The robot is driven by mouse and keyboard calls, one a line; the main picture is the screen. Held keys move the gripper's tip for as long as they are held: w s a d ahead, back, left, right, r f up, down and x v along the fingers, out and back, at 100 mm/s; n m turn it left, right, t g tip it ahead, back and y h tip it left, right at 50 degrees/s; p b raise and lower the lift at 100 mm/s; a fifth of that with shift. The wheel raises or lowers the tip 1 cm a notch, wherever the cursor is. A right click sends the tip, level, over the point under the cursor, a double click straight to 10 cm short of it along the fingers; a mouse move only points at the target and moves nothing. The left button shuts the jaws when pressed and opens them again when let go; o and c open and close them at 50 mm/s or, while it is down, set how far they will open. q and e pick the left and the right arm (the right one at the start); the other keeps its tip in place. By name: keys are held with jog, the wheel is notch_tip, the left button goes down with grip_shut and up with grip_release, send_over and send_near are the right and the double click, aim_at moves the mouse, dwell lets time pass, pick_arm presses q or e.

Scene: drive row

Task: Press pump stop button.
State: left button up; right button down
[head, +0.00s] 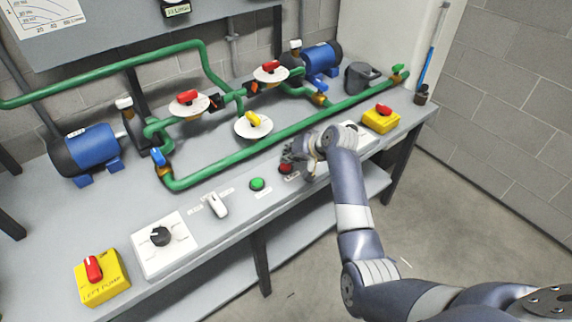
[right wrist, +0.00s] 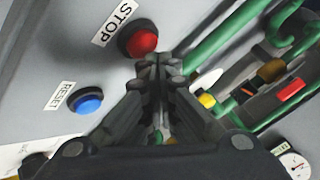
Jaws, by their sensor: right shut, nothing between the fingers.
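The red stop button (head: 286,168) sits on the front strip of the grey bench, to the right of a green button (head: 257,184). In the right wrist view the red button (right wrist: 142,42) has a dark collar and a STOP label (right wrist: 115,25) beside it. My right gripper (head: 292,155) is shut and empty, with its tips close to the red button. In the right wrist view the fingertips (right wrist: 157,62) lie just below and right of the button; I cannot tell whether they touch anything. My left gripper is not in view.
A blue RESET button (right wrist: 87,100) is near the red one. A white lever switch (head: 217,205), a black knob (head: 160,236) and yellow boxes with red handles (head: 102,280) (head: 381,121) line the bench front. Green pipes (head: 240,155) run behind the buttons.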

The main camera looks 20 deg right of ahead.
jog(key=shift+f, duration=0.1)
dwell(0.4)
jog(key=shift+f, duration=0.45)
dwell(0.3)
jog(key=shift+r+p, duration=0.55)
jog(key=shift+p, duration=0.35)
notch_tip(320, 180, up, 6)
jog(key=p, duration=0.7)
